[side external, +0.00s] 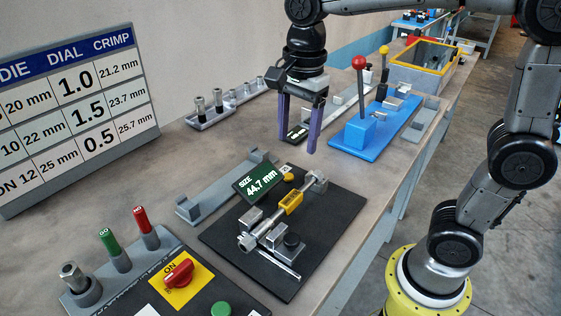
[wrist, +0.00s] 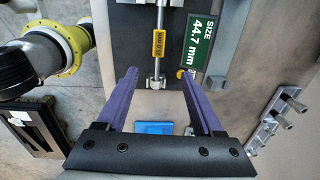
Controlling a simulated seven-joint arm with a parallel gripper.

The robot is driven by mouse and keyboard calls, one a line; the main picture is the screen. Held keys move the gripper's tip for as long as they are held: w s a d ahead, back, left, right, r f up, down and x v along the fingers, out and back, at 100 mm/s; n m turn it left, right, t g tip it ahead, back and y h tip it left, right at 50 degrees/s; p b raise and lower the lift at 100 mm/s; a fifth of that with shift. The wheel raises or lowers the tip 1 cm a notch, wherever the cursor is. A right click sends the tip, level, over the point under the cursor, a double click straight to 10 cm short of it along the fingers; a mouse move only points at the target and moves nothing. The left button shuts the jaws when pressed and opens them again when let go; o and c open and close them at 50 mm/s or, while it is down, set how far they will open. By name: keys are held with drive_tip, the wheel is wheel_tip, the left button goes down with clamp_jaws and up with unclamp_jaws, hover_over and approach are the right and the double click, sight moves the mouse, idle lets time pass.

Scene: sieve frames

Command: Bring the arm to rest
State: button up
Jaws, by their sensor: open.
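My gripper (side external: 299,138) hangs in the air above the bench, fingers pointing down, with its two purple fingers apart and nothing between them. In the side external view it is behind the black gauge plate (side external: 316,232) and to the left of the blue press base (side external: 365,151). In the wrist view the open fingers (wrist: 158,84) show the bare bench and a blue patch between them. My arm reaches over from the right side of the side external view.
A silver fitting with a yellow tag (side external: 291,202) lies on the gauge plate by a display (side external: 257,181) reading 44.7 mm. An empty grey cradle (side external: 226,190) is left of it. A red-knobbed lever (side external: 359,63) rises beside my gripper. A control panel (side external: 187,258) stands in front.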

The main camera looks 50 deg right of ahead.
drive_tip(key=s+d+f+n+t, duration=0.1)
drive_tip(key=s+d+n+t, duration=0.1)
drive_tip(key=s+n, duration=0.5)
drive_tip(key=s+d+f+n+t, duration=0.2)
drive_tip(key=s+n, duration=0.5)
drive_tip(key=n, duration=0.4)
drive_tip(key=shift+s+d+f+t, duration=0.2)
drive_tip(key=shift+s+f+t, duration=0.1)
drive_tip(key=shift+t, duration=0.2)
